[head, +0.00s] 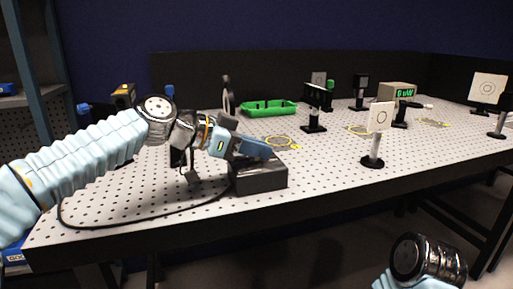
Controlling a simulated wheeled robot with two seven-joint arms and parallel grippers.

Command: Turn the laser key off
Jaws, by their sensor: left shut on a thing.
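A dark grey box (260,177) with a black cable, which looks like the laser key's controller, sits near the front edge of the perforated optical table (330,178). My left gripper (258,148) reaches in from the left, with its blue fingers at the top of the box. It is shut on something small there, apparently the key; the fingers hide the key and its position. My right arm shows only in part at the lower right, below the table edge; its gripper is out of view.
A green tray (268,108) lies behind the box. A white target card on a post (379,130) stands to the right, with several optic mounts further back. A meter with a green display (398,91) reads "0 uW" or similar. A black cable (130,226) loops along the front left.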

